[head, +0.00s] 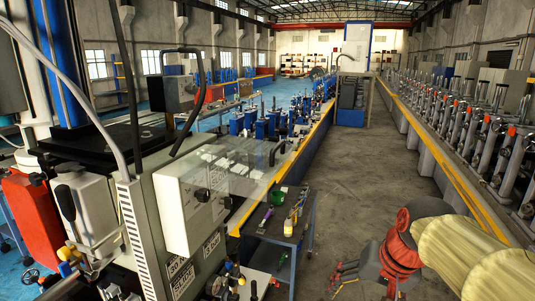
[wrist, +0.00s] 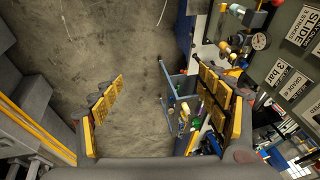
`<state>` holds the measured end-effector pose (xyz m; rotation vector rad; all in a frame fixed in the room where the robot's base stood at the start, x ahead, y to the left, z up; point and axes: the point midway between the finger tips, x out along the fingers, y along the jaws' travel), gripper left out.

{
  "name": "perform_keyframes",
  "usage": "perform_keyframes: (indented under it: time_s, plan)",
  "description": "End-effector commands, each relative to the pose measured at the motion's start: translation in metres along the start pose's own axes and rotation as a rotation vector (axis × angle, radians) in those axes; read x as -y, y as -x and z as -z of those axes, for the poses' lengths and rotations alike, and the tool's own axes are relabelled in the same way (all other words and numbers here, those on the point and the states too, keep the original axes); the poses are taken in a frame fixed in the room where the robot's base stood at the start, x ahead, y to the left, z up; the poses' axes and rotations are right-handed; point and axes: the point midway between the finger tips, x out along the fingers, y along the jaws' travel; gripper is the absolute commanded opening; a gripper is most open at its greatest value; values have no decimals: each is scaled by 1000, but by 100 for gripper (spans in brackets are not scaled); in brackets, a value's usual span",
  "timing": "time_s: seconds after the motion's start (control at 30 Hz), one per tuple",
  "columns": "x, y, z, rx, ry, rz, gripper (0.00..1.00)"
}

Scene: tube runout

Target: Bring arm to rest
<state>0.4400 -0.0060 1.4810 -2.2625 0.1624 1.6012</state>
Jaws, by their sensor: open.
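My arm comes in at the lower right of the head view, with a beige sleeve and a red joint. My gripper (head: 341,276) is low in front of it, over the concrete aisle, right of the small tool cart (head: 303,246). In the wrist view my gripper (wrist: 160,97) shows two wide-apart fingers with yellow pads. It is open, and bare floor shows between the fingers, with nothing held. The cart (wrist: 177,86) shows close to the right finger, which hides part of it.
A machine with a white control box (head: 192,202) stands at the left. A green bowl (head: 278,197) and hand tools lie on the cart. A long yellow-edged machine line (head: 440,155) runs along the right. The concrete aisle (head: 358,185) between is clear.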

Motion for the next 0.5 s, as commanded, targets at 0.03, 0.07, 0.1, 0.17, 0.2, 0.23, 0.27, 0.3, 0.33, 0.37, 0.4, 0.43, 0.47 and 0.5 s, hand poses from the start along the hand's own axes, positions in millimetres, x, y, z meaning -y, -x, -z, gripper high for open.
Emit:
perform_keyframes:
  time_s: [0.03, 0.07, 0.1, 0.17, 0.2, 0.23, 0.27, 0.3, 0.33, 0.37, 0.4, 0.43, 0.47, 0.5]
  plan:
    - [-12, -25, -23, -11, 55, -16, 75]
    - [-19, -34, -34, -16, 88, -27, 75]
    - [-27, -46, -47, -24, 129, -40, 75]
    - [-38, -63, -68, -32, 183, -59, 75]
    - [-46, -75, -81, -39, 215, -70, 75]
    - [-51, -83, -91, -43, 237, -77, 75]
    - [-56, -92, -100, -47, 254, -84, 75]
    - [-62, -103, -112, -52, 274, -93, 75]
    - [-67, -111, -122, -56, 287, -98, 75]
    - [-72, -120, -131, -59, 297, -103, 75]
    - [-77, -130, -142, -64, 308, -108, 75]
    - [-81, -138, -151, -67, 315, -111, 75]
    - [-85, -146, -160, -70, 322, -114, 75]
    - [-90, -156, -170, -74, 331, -116, 75]
